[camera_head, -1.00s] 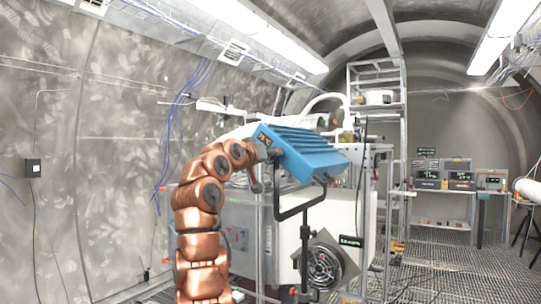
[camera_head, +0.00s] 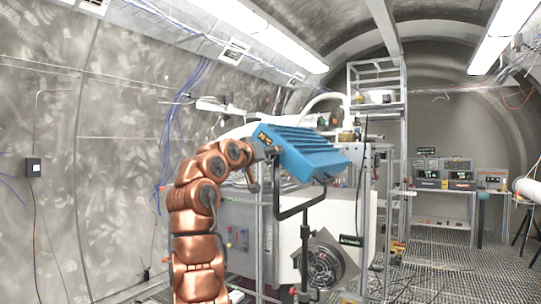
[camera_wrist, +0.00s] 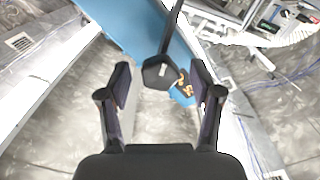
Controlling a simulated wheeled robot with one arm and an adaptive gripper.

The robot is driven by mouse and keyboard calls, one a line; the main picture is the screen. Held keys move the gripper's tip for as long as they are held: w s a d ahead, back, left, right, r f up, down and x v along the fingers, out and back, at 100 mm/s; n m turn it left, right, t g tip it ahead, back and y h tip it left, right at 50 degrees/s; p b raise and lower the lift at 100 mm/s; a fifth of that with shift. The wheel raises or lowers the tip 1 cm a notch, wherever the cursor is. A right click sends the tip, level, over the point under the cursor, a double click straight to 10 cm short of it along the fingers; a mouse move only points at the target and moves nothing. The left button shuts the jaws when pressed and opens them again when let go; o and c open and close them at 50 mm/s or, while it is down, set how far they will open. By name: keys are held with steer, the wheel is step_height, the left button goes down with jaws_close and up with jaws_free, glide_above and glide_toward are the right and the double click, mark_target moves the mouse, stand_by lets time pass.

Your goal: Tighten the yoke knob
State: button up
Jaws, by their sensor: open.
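The blue lamp head (camera_head: 302,153) sits tilted in a dark yoke (camera_head: 300,213) on a stand. In the wrist view the black, angular yoke knob (camera_wrist: 160,72) shows in front of the blue housing (camera_wrist: 135,25), with a dark yoke bar running up from it. My gripper (camera_wrist: 161,84) is open, with one finger to the left of the knob and one to the right. Gaps show between the knob and both fingers in the picture; depth is hard to tell. In the head view my gripper (camera_head: 264,160) is at the lamp's left end, and the knob is not discernible there.
A white cabinet (camera_head: 335,215) and a round fan unit (camera_head: 325,266) stand behind the lamp stand. A tall metal rack (camera_head: 377,75) is at the back. Instruments (camera_head: 459,175) stand on a far table.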

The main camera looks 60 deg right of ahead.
steer(key=a, duration=1)
steer(key=shift+s+a, duration=0.2)
steer(key=shift+a, duration=0.2)
stand_by(0.4)
